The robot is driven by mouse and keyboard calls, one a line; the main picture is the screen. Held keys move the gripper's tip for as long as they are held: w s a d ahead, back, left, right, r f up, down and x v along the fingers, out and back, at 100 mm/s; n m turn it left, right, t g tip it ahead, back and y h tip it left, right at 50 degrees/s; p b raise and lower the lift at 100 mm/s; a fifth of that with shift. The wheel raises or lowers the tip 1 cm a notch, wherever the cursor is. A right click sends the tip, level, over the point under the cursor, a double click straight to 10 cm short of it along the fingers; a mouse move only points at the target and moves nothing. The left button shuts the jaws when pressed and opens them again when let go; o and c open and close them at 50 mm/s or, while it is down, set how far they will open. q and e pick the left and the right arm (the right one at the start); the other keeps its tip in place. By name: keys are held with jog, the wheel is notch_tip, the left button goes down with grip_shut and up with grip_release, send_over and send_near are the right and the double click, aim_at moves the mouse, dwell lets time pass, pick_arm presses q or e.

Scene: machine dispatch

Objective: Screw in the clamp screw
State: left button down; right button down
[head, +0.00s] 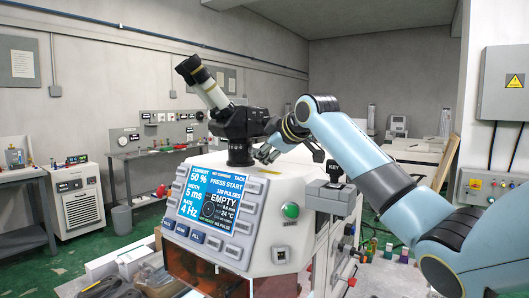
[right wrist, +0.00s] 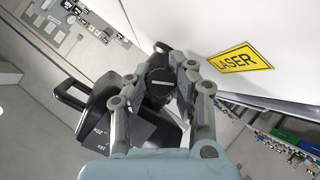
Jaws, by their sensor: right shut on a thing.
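The clamp screw (right wrist: 160,80) shows in the right wrist view as a dark round knob between the fingers. My right gripper (right wrist: 163,70) is shut on it, with one finger on each side. In the head view my right gripper (head: 268,152) reaches from the right to the black microscope head (head: 243,122) on top of the white laser machine (head: 262,222). The screw is too small and covered to make out there. How deep its thread sits is hidden. My left gripper is in neither view.
The microscope's eyepieces (head: 203,82) rise up and left from its head. A yellow laser label (right wrist: 240,58) is on the white surface beside the gripper. A black post (head: 334,172) and a green button (head: 291,211) are on the machine's right side. Workbenches stand behind.

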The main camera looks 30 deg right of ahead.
jog(key=m+g+y, duration=0.2)
jog(key=m+y, duration=0.1)
jog(key=shift+d+f, duration=0.1)
jog(key=m+g+y, duration=0.1)
jog(key=m+y, duration=0.1)
jog(key=y, duration=0.1)
jog(key=shift+m+y, duration=0.4)
jog(key=shift+f+m+g+y+b, duration=0.1)
jog(key=shift+m+g+y+b, duration=0.3)
jog(key=shift+m+y+b, duration=1.4)
jog(key=shift+y+b, duration=0.3)
jog(key=shift+y, duration=0.2)
jog(key=c, duration=1.4)
grip_release()
jog(key=shift+o, duration=0.2)
